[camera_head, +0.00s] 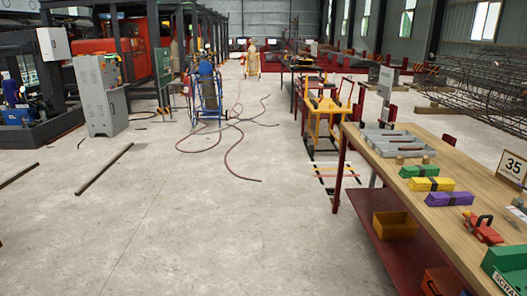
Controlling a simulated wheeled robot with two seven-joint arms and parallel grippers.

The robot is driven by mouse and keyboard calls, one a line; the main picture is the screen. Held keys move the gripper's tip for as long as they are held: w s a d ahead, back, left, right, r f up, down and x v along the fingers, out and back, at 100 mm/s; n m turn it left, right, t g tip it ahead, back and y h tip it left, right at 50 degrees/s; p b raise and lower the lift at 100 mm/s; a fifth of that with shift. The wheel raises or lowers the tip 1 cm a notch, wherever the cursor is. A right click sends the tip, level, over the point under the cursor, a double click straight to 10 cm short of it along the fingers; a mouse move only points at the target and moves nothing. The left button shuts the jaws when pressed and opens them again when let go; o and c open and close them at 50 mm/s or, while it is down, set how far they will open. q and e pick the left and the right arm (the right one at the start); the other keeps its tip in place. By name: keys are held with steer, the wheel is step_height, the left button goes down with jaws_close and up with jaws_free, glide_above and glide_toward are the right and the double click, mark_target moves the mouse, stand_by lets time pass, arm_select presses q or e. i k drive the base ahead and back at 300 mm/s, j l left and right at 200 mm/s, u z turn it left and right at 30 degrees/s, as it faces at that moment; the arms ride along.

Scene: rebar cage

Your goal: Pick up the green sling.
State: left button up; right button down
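A folded green sling (418,171) with a dark band around its middle lies on the wooden top of the workbench (452,217) at the right. It is the farthest of three folded slings in a row. A yellow sling (431,184) lies just nearer, and a purple sling (449,199) nearer still. Nothing covers the green sling. Neither of my grippers shows in the head view.
A grey tray (397,143) lies beyond the slings; a red tool (482,228) and a green box (506,265) lie nearer. A yellow bin (394,226) sits on the lower shelf. Hoses (233,165) cross the floor; the floor left of the bench is open.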

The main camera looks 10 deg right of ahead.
mark_target(427, 170)
steer(key=i+j+z, duration=0.1)
steer(key=i, duration=0.5)
steer(key=i+j+z, duration=0.1)
steer(key=i, duration=0.55)
steer(key=i+z, duration=0.4)
steer(key=i+j+z, duration=0.15)
steer(key=i+z, duration=0.25)
steer(key=i+j+z, duration=0.2)
steer(key=z, duration=0.25)
steer(key=i+j+z, duration=0.15)
steer(key=i+z, duration=0.25)
steer(key=i+j+z, duration=0.15)
steer(key=z, duration=0.3)
steer(key=i+j+z, duration=0.2)
steer(key=j+z, duration=0.2)
steer(key=i+j+z, duration=0.2)
steer(key=j+z, duration=0.25)
steer(key=l, duration=0.15)
